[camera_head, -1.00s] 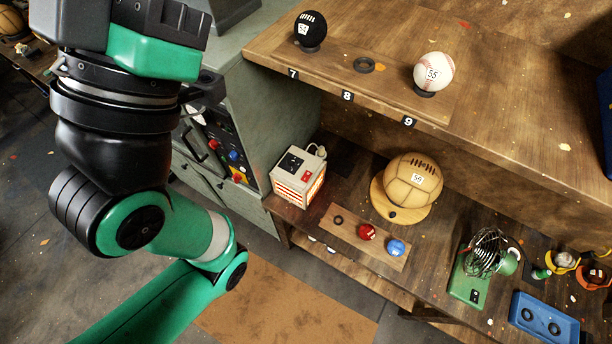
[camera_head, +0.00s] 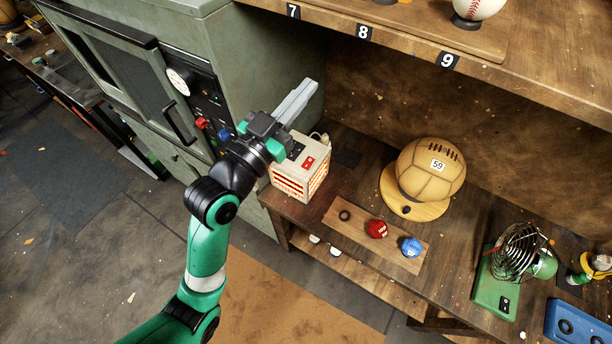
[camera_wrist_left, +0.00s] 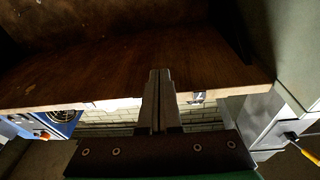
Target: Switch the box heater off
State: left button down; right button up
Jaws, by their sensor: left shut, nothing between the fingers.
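The box heater (camera_head: 288,182) is a cream box on the lower wooden shelf, beside the grey-green cabinet. Its slotted sides glow orange-red. A red switch (camera_head: 308,162) and a dark panel are on its top. My left gripper (camera_head: 308,86) is shut and empty, above and behind the heater's left side in the head view, and overlaps part of its top. The shut fingers also show in the left wrist view (camera_wrist_left: 160,73), over brown wood. The heater cannot be made out in that view. My right gripper is not in view.
The cabinet (camera_head: 252,50) stands close on the left, with a gauge and knobs. The upper shelf (camera_head: 400,45) overhangs at the back. A tan ball (camera_head: 430,168) on a round stand, a board (camera_head: 350,233) with red and blue balls, and a green fan (camera_head: 520,255) are to the right.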

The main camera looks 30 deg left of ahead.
pick_arm(q)
jog(key=s+a+f+n+g+y+b, duration=0.1)
jog(key=f+b, duration=0.4)
jog(key=f, duration=0.9)
jog(key=s+a+f+n+g+y+b, duration=0.1)
jog(key=f+b, duration=0.4)
jog(key=f, duration=1)
jog(key=shift+s+a+f+g, duration=0.2)
jog(key=shift+a+g, duration=0.5)
jog(key=shift+a, duration=0.55)
jog(key=shift+w, duration=0.2)
jog(key=b, duration=0.2)
send_over(306, 167)
jog(key=s, duration=0.1)
jog(key=shift+f, duration=0.6)
jog(key=f, duration=0.2)
jog(key=w+f+b, duration=0.1)
jog(key=f, duration=0.1)
jog(key=shift+b, duration=0.3)
